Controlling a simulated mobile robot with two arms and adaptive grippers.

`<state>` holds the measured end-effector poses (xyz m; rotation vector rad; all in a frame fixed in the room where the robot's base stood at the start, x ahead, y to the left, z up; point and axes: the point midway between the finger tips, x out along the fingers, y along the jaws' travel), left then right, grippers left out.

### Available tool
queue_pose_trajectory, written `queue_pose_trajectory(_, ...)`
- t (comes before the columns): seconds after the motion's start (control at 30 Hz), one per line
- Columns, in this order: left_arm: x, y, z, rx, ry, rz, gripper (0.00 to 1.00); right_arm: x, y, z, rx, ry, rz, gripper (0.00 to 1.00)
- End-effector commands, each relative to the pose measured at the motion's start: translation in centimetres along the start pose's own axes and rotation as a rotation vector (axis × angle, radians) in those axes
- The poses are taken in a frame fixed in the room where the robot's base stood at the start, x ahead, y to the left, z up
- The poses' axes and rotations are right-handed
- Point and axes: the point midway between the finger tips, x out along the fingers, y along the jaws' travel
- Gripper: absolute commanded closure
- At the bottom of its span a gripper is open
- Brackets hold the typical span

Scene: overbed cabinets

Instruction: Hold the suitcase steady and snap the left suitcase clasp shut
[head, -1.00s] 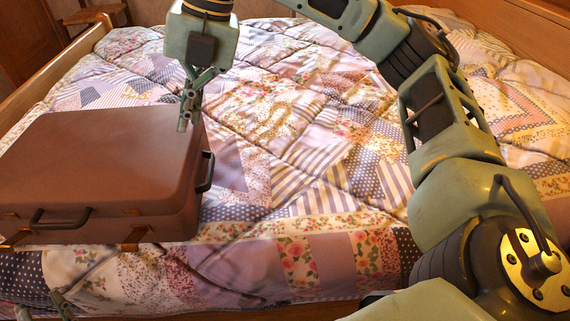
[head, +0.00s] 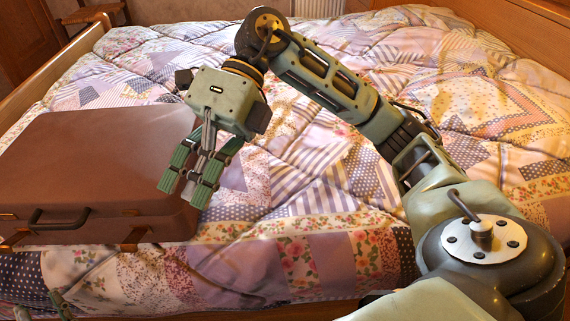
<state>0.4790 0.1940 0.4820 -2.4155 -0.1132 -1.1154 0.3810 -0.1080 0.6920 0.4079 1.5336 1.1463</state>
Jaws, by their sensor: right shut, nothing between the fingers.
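The brown suitcase (head: 95,150) lies flat on the bed at the left, lid down, with its dark handle (head: 60,218) on the front side. The left clasp (head: 14,240) is a brass piece at the front left that slants outward from the case. The right clasp (head: 134,236) is a similar brass piece that also stands off the front. My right gripper (head: 180,190) is shut and empty, pointing down over the suitcase's right end; whether it touches the case is unclear. My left gripper (head: 40,305) shows only fingertips at the bottom left, apart, below the suitcase front.
The patchwork quilt (head: 310,240) covers the bed and is free to the right of the suitcase. A wooden bed rail (head: 50,70) runs along the left. The wooden bed edge (head: 250,309) is at the front. A small wooden stool (head: 95,14) stands behind.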

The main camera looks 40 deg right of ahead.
Motion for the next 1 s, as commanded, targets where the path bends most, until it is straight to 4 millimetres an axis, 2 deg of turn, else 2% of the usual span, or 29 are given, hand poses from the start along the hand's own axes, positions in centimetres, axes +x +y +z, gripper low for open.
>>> queue_pose_trajectory(0.13, 0.0, 0.0, 0.0, 0.0, 0.0, 0.0, 0.69, 0.9, 0.6, -2.0, -0.111, 0.024, 0.106, 1.0)
queue_pose_trajectory(0.43, 0.0, 0.0, 0.0, 0.0, 0.0, 0.0, 0.69, 1.6, 2.2, -5.8, -0.334, 0.013, 0.31, 1.0)
queue_pose_trajectory(1.0, 0.0, 0.0, 0.0, 0.0, 0.0, 0.0, 0.69, 0.7, 5.3, -12.4, -0.707, -0.165, 0.633, 1.0)
